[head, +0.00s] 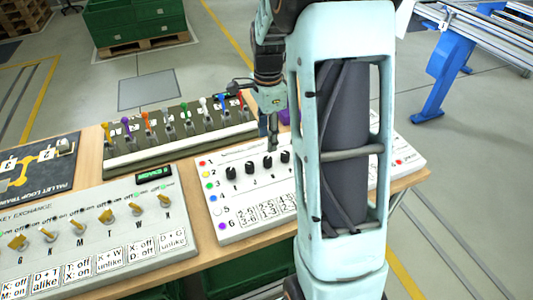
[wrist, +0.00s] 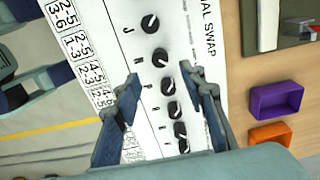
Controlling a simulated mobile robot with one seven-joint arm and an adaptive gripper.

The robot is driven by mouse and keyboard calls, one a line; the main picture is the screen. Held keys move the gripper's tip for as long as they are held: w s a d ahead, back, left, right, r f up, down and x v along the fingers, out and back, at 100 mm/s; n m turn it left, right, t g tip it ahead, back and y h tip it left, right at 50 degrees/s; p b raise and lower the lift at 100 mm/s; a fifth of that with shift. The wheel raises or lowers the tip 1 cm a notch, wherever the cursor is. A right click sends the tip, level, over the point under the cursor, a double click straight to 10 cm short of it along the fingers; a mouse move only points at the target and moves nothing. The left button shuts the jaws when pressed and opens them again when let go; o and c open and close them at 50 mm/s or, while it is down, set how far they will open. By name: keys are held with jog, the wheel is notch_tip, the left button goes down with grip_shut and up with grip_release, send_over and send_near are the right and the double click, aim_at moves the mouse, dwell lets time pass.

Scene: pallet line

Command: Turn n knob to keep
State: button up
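The white dial panel (head: 240,205), printed "...AL SWAP" in the wrist view, carries a row of black knobs with pointer lines. In the wrist view the top knob (wrist: 150,23) has a letter like J. The second knob (wrist: 160,58) has a small letter that may be N, but I cannot read it surely. A third knob (wrist: 168,82) shows between my fingers, with several more below it. My gripper (wrist: 160,77) is open, its fingers apart on either side of the knob row. In the head view my gripper (head: 272,140) points down at the panel, partly hidden by my arm.
A key panel (head: 90,245) stands at left front and a lever board (head: 180,140) behind. A purple bin (wrist: 277,100) and orange bin (wrist: 270,136) sit beside the dial panel. A blue-legged conveyor (head: 445,65) and green crate (head: 130,20) stand on the floor beyond.

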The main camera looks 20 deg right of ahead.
aim_at(268, 158)
notch_tip(268, 158, down, 8)
jog(key=shift+f, duration=0.25)
grip_shut()
dwell(0.3)
